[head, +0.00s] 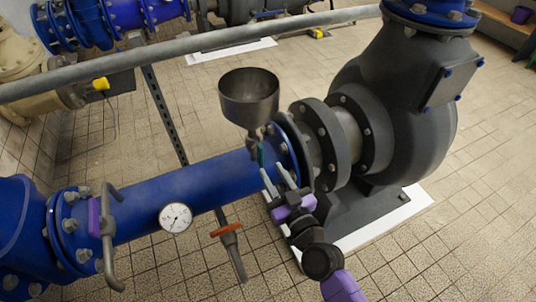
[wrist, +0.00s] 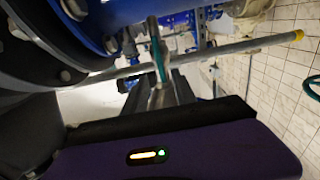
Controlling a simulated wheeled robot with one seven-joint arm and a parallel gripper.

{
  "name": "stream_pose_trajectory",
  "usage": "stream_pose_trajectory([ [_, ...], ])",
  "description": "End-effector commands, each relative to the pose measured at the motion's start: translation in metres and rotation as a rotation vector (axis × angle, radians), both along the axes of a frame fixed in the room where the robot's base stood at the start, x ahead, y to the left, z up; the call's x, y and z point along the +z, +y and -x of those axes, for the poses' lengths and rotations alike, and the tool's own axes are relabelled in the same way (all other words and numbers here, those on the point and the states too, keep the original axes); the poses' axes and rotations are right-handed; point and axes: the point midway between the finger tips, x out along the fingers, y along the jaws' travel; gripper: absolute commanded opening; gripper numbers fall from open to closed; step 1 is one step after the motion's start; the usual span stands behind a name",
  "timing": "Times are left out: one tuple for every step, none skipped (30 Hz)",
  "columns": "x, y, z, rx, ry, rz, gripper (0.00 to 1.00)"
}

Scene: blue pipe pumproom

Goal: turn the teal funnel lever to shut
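The teal funnel lever (head: 260,154) is a small, thin handle on the valve under the grey metal funnel (head: 248,97), above the blue pipe near its right flange. It looks roughly upright in the head view. In the wrist view the teal lever (wrist: 159,52) stands just ahead of my fingers, in line with the gap between them. My gripper (head: 279,178) is just below and to the right of the lever, with its two fingers apart. I cannot tell whether either finger touches the lever. The lever's lower end is partly hidden in the wrist view.
The blue pipe (head: 190,190) carries a round gauge (head: 176,217) and a red-orange handle (head: 226,229). A grey handle with a purple part (head: 95,215) is at left. The dark pump (head: 405,110) and bolted flanges stand close right of my gripper. A grey rail (head: 180,56) crosses behind.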

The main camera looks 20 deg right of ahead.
Motion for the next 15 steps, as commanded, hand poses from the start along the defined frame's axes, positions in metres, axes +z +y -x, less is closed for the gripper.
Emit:
stream_pose_trajectory([
  [0.001,0.0,-0.008,0.0,-0.001,-0.001,0.33],
  [0.002,0.0,-0.013,0.0,-0.002,-0.001,0.33],
  [0.001,0.0,-0.019,0.0,-0.001,-0.001,0.33],
  [0.001,0.0,-0.024,0.0,-0.001,-0.001,0.33],
  [0.001,0.0,-0.028,0.0,-0.001,-0.001,0.33],
  [0.001,-0.001,-0.035,-0.001,-0.001,-0.001,0.33],
  [0.001,-0.001,-0.039,0.0,-0.001,-0.002,0.33],
  [0.001,-0.001,-0.043,0.0,-0.001,-0.001,0.33],
  [0.001,0.0,-0.048,0.001,-0.001,-0.001,0.33],
  [0.001,0.0,-0.051,0.001,0.0,0.0,0.33],
  [0.0,0.0,-0.054,0.001,0.0,-0.001,0.33],
  [0.0,0.0,-0.058,0.001,0.0,-0.001,0.33],
  [0.0,0.0,-0.06,0.001,0.0,-0.002,0.33],
  [0.0,0.0,-0.061,0.001,0.0,-0.002,0.33],
  [0.0,0.0,-0.063,0.001,0.0,-0.001,0.33],
])
